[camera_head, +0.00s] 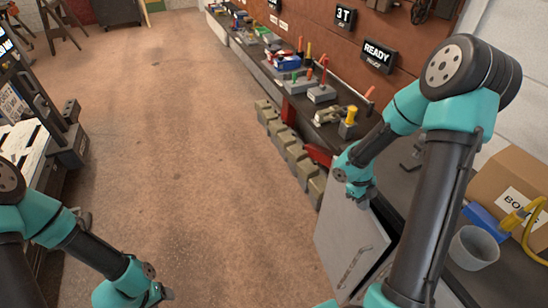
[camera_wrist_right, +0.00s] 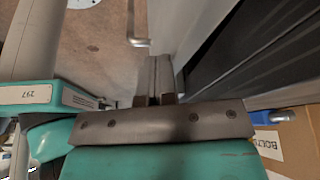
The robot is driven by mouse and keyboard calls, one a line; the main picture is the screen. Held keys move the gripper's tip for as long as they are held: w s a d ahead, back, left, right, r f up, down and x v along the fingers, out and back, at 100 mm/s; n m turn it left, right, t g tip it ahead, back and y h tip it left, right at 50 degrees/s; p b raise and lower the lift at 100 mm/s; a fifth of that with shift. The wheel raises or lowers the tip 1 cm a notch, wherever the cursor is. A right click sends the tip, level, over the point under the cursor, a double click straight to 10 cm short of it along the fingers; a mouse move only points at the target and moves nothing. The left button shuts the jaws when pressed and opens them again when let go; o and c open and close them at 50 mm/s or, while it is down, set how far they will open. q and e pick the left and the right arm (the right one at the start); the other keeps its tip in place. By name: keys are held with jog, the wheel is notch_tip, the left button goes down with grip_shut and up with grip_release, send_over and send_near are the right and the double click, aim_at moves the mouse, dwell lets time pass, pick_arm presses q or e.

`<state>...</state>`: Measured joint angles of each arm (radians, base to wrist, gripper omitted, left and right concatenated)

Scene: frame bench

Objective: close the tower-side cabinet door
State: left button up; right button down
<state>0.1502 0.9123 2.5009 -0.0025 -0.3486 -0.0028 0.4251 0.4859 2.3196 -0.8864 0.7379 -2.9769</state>
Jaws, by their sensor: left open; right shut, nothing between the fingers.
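The grey cabinet door (camera_head: 340,232) stands swung out from the bench at lower right in the head view, with a slim bar handle (camera_head: 353,267) on its face. The door also shows as a pale panel in the right wrist view (camera_wrist_right: 185,25), with a metal bar that looks like its handle (camera_wrist_right: 139,42). My right gripper (camera_head: 364,198) is at the door's upper edge, its fingers (camera_wrist_right: 155,78) shut and empty. Whether they touch the door I cannot tell. My left gripper (camera_head: 164,293) is low at the left, open over the floor, far from the door.
The workbench (camera_head: 325,135) runs along the right wall with tools on it. Several olive boxes (camera_head: 285,142) stand along its foot. A grey cup (camera_head: 473,248) and a cardboard box (camera_head: 510,180) sit at the right. The floor (camera_head: 190,150) left of the door is clear.

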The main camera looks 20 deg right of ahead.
dwell(0.3)
jog(key=a+r, duration=0.7)
jog(key=r, duration=0.2)
jog(key=shift+w+a+r, duration=0.15)
jog(key=shift+w+a, duration=0.2)
jog(key=shift+w, duration=0.05)
